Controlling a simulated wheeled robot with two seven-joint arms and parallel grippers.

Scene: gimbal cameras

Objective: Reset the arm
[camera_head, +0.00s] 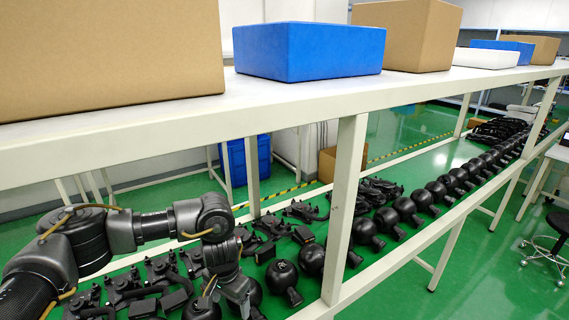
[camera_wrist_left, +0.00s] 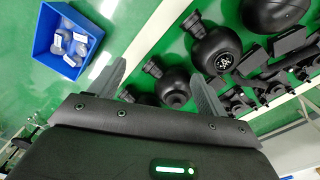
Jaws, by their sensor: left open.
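My left arm comes in from the left in the head view and bends down over the lower shelf level. My left gripper (camera_head: 236,295) points down among black round gimbal cameras (camera_head: 283,275). In the left wrist view my left gripper (camera_wrist_left: 158,85) has its two grey fingers spread apart with nothing between them. A black round gimbal camera (camera_wrist_left: 215,50) is beyond the right finger in that view. I cannot tell from these frames whether the fingers touch any camera. My right gripper is not in view.
A white rack's upper shelf (camera_head: 300,98) carries cardboard boxes (camera_head: 105,50) and a blue box (camera_head: 310,52). Its post (camera_head: 343,205) stands right of my left gripper. Black arm-like parts (camera_head: 150,285) lie beside the cameras. A blue bin (camera_wrist_left: 68,42) with light pieces stands on the green floor.

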